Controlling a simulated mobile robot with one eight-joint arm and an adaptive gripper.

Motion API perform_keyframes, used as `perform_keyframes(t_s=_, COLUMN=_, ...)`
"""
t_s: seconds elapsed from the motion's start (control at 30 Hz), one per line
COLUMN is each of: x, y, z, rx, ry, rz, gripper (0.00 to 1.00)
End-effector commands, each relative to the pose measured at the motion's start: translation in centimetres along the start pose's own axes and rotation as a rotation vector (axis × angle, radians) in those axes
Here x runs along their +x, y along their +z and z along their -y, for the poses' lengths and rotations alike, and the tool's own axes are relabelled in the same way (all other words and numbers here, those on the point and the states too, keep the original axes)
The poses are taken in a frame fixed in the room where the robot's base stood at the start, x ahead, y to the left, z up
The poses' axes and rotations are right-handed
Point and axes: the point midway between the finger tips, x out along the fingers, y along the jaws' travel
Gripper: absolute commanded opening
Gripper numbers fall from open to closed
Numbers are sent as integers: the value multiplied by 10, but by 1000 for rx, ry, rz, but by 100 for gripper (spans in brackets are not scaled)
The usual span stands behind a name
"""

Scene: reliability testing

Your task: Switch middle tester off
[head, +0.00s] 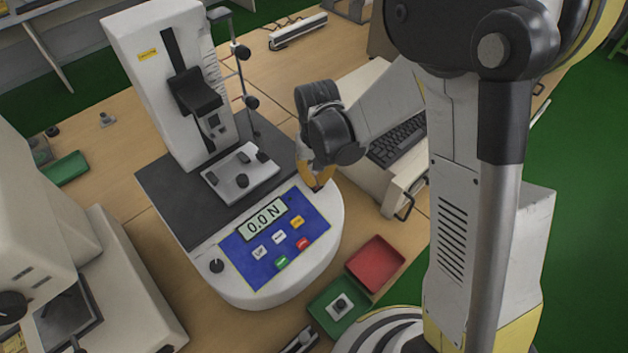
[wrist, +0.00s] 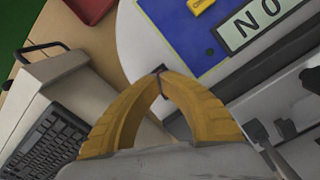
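The middle tester is a white machine with a rounded base (head: 325,235), a tall column (head: 155,85) and a dark bed. Its blue panel (head: 240,262) has white, yellow, green and red buttons and a lit display (head: 263,219) reading 0.0 N. A small black knob (head: 216,266) sits left of the panel. My gripper (head: 318,184) is over the right rear edge of the base, near the panel's upper right corner. In the wrist view its yellow fingers (wrist: 160,72) meet at the tips with nothing held, and the blue panel (wrist: 180,40) is just beyond them.
A red bin (head: 375,262) and a green bin (head: 325,318) holding a small part stand in front right. A keyboard (head: 398,138) lies right of the tester beside a white machine. Another pale tester (head: 125,285) stands left. A green tray (head: 65,168) lies behind it.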

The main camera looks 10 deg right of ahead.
Motion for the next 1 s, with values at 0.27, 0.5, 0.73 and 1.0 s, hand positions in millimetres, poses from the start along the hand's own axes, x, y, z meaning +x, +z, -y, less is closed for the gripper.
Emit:
perform_keyframes(t_s=0.27, x=5, y=0, z=0, rx=0, ry=0, rz=0, gripper=0)
perform_keyframes(t_s=0.5, x=6, y=0, z=0, rx=0, ry=0, rz=0, gripper=0)
perform_keyframes(t_s=0.73, x=-7, y=0, z=0, rx=0, ry=0, rz=0, gripper=0)
perform_keyframes(t_s=1.0, x=-32, y=0, z=0, rx=0, ry=0, rz=0, gripper=0)
